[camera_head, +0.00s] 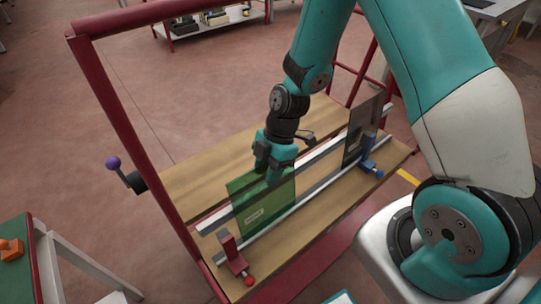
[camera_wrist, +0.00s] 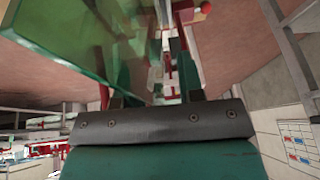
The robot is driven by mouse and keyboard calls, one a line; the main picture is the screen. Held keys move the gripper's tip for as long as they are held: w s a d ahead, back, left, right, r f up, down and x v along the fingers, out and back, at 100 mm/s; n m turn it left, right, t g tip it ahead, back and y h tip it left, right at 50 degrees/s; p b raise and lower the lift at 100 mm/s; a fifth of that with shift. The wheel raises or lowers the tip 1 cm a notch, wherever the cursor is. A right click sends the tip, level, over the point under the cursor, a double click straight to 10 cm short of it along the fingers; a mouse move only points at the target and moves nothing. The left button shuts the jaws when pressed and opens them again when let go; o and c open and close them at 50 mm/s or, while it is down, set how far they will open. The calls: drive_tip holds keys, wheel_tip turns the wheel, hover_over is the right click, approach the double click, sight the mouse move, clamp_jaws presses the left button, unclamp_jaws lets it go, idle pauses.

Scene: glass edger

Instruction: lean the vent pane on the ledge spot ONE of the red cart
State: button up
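A translucent green pane (camera_head: 262,208) with a small white label stands on edge at the rails of the red cart (camera_head: 118,95), just behind the red clamp. The pictures do not show its name. My gripper (camera_head: 272,176) points down at the pane's upper edge, near its right part. In the wrist view the green pane (camera_wrist: 85,35) fills the upper left and reaches in by the fingers. Whether the fingers press on it cannot be told. The spot's marking ONE cannot be read here.
A darker pane (camera_head: 357,138) stands farther along the rails by a blue clamp (camera_head: 366,158). A red clamp (camera_head: 232,256) is at the near end. A purple knob (camera_head: 112,162) sticks out left of the cart. A green-topped table (camera_head: 16,262) stands at lower left.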

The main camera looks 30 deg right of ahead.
drive_tip(key=v, duration=1.7)
drive_tip(key=shift+b, duration=0.35)
drive_tip(key=shift+d+r, duration=0.1)
drive_tip(key=s+a+r+m, duration=0.4)
drive_tip(key=s+a+m, duration=0.1)
drive_tip(key=s, duration=0.4)
drive_tip(key=s+a+r+m+t, duration=0.1)
drive_tip(key=s+a+r+m, duration=0.3)
drive_tip(key=s+a+m, duration=0.2)
drive_tip(key=s+m, duration=0.2)
drive_tip(key=s, duration=0.1)
drive_tip(key=shift+a+r+t, duration=0.25)
drive_tip(key=shift+r+t, duration=0.05)
drive_tip(key=shift+r, duration=0.05)
